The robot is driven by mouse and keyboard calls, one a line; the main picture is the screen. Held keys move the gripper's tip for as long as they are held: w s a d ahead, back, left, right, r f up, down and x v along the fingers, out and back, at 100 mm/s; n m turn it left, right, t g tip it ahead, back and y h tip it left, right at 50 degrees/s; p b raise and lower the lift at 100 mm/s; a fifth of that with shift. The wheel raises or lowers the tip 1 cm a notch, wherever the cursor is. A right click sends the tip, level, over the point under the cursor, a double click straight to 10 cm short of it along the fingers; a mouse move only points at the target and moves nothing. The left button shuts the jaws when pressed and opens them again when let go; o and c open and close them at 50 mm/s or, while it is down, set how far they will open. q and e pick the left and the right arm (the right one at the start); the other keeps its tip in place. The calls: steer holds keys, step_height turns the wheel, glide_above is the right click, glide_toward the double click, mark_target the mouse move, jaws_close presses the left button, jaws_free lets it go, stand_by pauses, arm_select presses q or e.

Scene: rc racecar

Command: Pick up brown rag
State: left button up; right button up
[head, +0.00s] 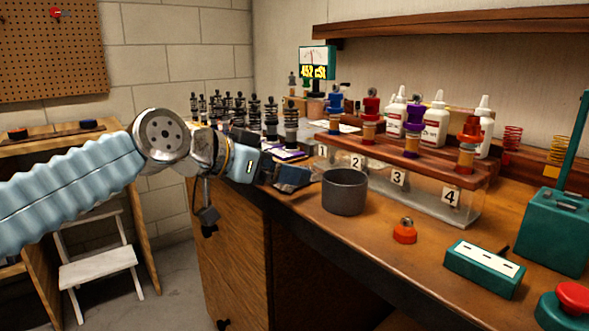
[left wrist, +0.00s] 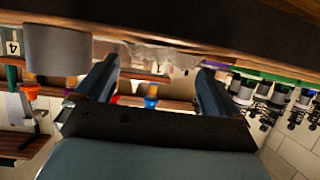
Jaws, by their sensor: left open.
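I cannot make out a brown rag clearly in either view; the bench top beyond my left gripper is partly hidden by the gripper itself. My left gripper (head: 300,172) reaches in from the left over the front edge of the wooden workbench (head: 385,235), left of a dark grey cup (head: 345,192). In the left wrist view my left gripper (left wrist: 158,72) has its two dark fingers spread apart, with nothing held between them. The grey cup (left wrist: 56,50) stands beside one finger there. My right gripper is not in view.
A numbered wooden rack (head: 415,160) with coloured dampers stands behind the cup. Several black shock absorbers (head: 270,118) stand at the back left. A white step stool (head: 97,268) is on the floor.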

arm_select(q)
steer(key=x, duration=0.2)
steer(key=p+x, duration=0.1)
steer(key=x, duration=0.1)
steer(key=shift+w+r, duration=0.1)
steer(key=shift+r, duration=0.15)
steer(key=shift+w+d+f, duration=0.15)
steer(key=shift+f, duration=0.05)
steer(key=c, duration=1)
steer(key=shift+r, duration=0.15)
